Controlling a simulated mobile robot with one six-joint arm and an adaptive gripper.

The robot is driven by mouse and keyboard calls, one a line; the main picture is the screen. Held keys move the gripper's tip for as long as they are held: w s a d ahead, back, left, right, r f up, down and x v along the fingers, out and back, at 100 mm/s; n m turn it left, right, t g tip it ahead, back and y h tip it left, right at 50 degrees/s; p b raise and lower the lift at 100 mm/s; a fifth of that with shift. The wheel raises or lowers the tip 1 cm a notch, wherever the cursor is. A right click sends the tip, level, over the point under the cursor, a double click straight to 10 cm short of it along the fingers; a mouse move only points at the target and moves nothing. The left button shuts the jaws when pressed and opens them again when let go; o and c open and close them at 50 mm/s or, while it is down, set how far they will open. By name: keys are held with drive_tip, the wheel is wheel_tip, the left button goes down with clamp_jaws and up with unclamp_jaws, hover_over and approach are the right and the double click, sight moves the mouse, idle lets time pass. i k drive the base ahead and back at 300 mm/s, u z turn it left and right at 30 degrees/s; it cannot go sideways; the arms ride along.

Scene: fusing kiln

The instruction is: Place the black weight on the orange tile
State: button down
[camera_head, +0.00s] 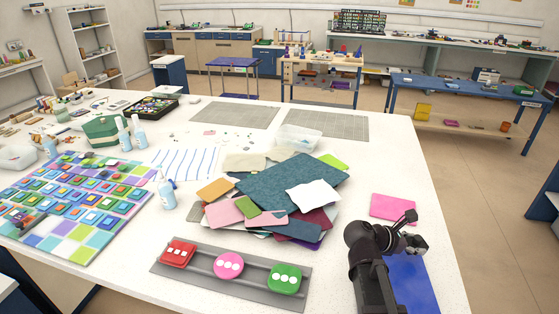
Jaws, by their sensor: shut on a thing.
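My gripper (410,238) is at the lower right, at the end of my dark arm, above the right side of the white table. It is shut on a small dark thing, which looks like the black weight, but my gripper and arm hide most of it. No other black weight shows. An orange tile (215,189) lies at the left edge of the heap of coloured sheets, well to the left of my gripper. Nothing rests on its visible top.
A pink tile (393,207) lies just behind my gripper, and a blue sheet (415,285) lies below it. The heap's large teal sheet (290,182) is between gripper and orange tile. A grey tray (208,285) holds three buttons. A bottle (167,195) stands left of the heap.

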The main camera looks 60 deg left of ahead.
sight(30, 218)
drive_tip(key=z, duration=0.15)
drive_tip(key=k, duration=1.35)
drive_tip(key=z, duration=1.65)
drive_tip(key=k, duration=0.15)
drive_tip(key=u, duration=3.95)
